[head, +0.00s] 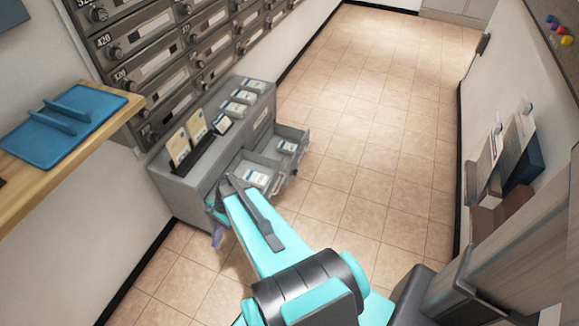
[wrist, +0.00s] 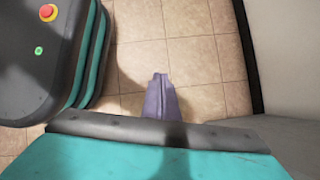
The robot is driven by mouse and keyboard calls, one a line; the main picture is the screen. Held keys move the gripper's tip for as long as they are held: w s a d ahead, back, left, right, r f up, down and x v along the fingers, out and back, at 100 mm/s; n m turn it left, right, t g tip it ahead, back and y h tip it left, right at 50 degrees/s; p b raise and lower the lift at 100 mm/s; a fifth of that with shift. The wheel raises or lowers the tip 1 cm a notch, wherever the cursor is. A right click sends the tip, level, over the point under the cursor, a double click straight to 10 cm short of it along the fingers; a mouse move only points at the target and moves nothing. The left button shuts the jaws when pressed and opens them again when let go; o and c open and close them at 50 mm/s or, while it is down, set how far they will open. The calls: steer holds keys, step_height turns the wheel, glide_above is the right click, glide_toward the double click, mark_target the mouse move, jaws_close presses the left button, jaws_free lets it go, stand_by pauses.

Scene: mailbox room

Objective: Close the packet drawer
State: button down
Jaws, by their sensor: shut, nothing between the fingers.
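A low grey cabinet (head: 185,192) stands against the wall under the mailboxes. Two of its drawers are pulled out: a nearer drawer (head: 268,186) with white-and-blue packets in it, and a farther drawer (head: 300,135) with a packet in it. No label shows which is the packet drawer. My gripper (head: 217,238) points down near the cabinet's near front corner, beside the nearer drawer and partly hidden by my arm. In the wrist view my gripper's purple fingers (wrist: 160,98) are together and empty above the floor tiles. Contact with the cabinet cannot be told.
Packets and a card stand (head: 180,150) sit on the cabinet top. A wooden shelf with a blue tray (head: 65,122) juts out at left. Wall holders (head: 520,160) are at right. The tiled floor (head: 370,110) beyond the drawers is clear.

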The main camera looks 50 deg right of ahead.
steer(key=w+d+m+t+b, duration=0.1)
steer(key=d+m+b, duration=0.1)
steer(key=d, duration=0.5)
steer(key=w+d+r+m+t+b, duration=0.1)
steer(key=w+d+m+t+b, duration=0.1)
steer(key=d, duration=0.6)
steer(key=w+d+m+t+b, duration=0.1)
steer(key=d+m, duration=0.3)
steer(key=d, duration=0.4)
steer(key=shift+w+r+t+b, duration=0.35)
steer(key=shift+t+b, duration=0.25)
steer(key=shift+b, duration=0.15)
steer(key=s+d+m+t+b, duration=0.1)
steer(key=d, duration=0.4)
steer(key=s+d+r+m+h+b, duration=0.1)
steer(key=s+d, duration=0.1)
steer(key=d, duration=0.3)
steer(key=s+d+r+m+t+b, duration=0.1)
steer(key=s+d+m+b, duration=0.1)
steer(key=d, duration=0.3)
steer(key=shift+s+d+t+h, duration=0.1)
steer(key=shift+d+t+h, duration=0.15)
steer(key=shift+t+h, duration=0.05)
steer(key=s+d+r+m+t+h+b, duration=0.2)
steer(key=s+d+r+m+b, duration=0.1)
steer(key=s+d, duration=0.6)
steer(key=d, duration=0.4)
steer(key=shift+a+b, duration=0.1)
steer(key=shift+b, duration=0.2)
